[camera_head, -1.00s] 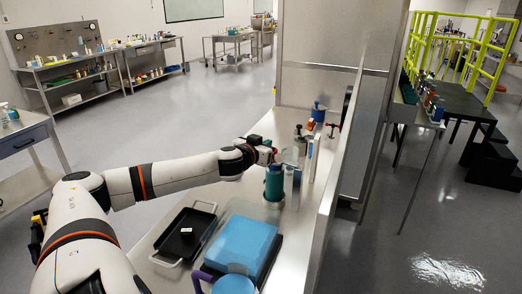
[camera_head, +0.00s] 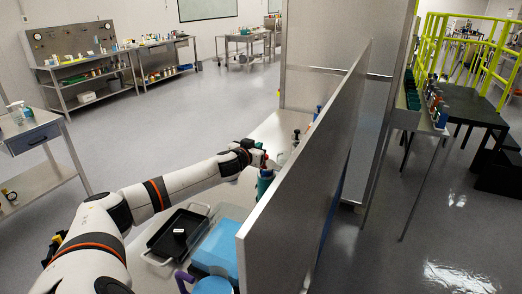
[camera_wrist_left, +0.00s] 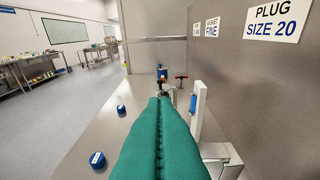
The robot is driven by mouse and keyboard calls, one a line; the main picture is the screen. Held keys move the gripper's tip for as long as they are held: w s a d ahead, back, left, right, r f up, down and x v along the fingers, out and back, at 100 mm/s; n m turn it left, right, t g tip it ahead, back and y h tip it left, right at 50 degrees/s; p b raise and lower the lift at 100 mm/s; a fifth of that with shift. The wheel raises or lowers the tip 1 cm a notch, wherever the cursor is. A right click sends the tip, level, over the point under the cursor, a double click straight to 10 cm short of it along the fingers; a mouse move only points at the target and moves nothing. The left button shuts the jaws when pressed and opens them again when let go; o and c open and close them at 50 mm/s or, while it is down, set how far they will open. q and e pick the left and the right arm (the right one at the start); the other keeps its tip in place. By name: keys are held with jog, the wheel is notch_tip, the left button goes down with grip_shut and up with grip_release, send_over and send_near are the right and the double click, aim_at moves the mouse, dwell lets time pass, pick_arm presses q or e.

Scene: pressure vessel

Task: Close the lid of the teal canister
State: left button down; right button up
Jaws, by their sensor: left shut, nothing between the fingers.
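The teal canister (camera_head: 265,184) stands on the steel bench, partly hidden by the tall grey panel and by my left gripper. I cannot tell how its lid sits. My left gripper (camera_head: 262,160) is at the canister's top, at the end of my outstretched arm. In the left wrist view, two long teal shapes that look like my fingers (camera_wrist_left: 162,100) lie together along a seam with nothing between them. I cannot tell whether they touch the canister. My right gripper is not in view.
The grey panel (camera_head: 305,170) walls off the bench's right side. A black tray (camera_head: 178,231) and a blue box (camera_head: 219,247) lie nearer.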

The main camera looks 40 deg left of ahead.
aim_at(273, 163)
pick_arm(q)
jog(key=p+x, duration=0.1)
jog(key=x, duration=0.2)
jog(key=shift+w+a+r, duration=0.1)
jog(key=shift+w+a, duration=0.05)
jog(key=shift+w, duration=0.1)
notch_tip(273, 163, down, 3)
jog(key=shift+s, duration=0.1)
jog(key=shift+a+f, duration=0.1)
jog(key=shift+f, duration=0.6)
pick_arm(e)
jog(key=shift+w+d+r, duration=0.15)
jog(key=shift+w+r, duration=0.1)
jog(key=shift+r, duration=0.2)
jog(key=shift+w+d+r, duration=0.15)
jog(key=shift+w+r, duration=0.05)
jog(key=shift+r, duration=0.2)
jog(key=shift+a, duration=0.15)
